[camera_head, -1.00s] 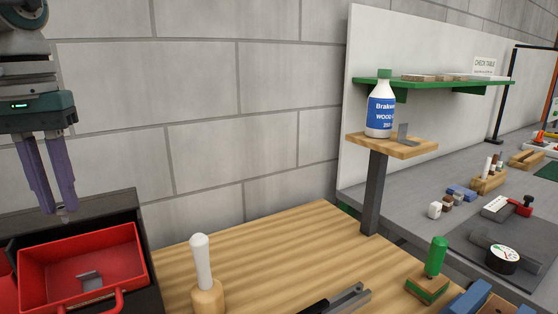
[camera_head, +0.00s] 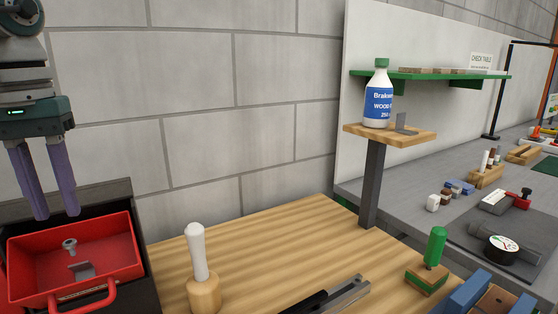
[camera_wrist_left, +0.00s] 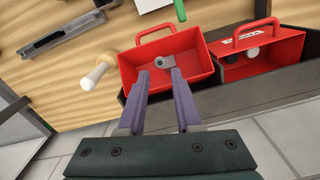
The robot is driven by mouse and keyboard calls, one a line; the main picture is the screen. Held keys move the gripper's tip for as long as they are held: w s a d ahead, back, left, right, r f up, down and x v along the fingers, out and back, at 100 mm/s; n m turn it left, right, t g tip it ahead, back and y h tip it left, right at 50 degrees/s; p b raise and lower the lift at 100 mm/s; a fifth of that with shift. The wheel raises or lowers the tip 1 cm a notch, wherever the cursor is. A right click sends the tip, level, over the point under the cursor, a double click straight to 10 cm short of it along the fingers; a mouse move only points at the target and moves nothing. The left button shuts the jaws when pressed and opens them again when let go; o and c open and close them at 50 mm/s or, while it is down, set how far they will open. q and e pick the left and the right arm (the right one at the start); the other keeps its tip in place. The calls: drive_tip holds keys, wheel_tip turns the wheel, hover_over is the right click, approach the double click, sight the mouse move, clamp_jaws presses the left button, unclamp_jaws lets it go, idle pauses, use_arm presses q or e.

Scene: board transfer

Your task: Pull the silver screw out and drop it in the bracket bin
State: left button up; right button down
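The silver screw (camera_head: 70,246) lies in the red bin (camera_head: 128,262), on its floor, next to a grey metal bracket (camera_head: 82,270). My left gripper (camera_head: 57,214) is above the bin, with its two purple fingers apart and nothing between them. In the left wrist view, the open fingers (camera_wrist_left: 159,71) point at the red bin (camera_wrist_left: 197,66), where the small grey parts sit close together between the fingertips as seen from above. My right gripper is not in view.
A second red bin (camera_wrist_left: 285,52) with small dark and pale parts stands beside the first, in a dark holder. A white-handled tool (camera_head: 197,258) stands upright on the wooden table (camera_head: 255,245). A bottle (camera_head: 378,100) and another bracket stand on a raised wooden shelf at the right.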

sight(69, 242)
use_arm(q)
drive_tip(key=o, duration=0.3)
wheel_tip(69, 242, up, 10)
drive_tip(key=p, duration=0.7)
drive_tip(key=shift+p, duration=0.35)
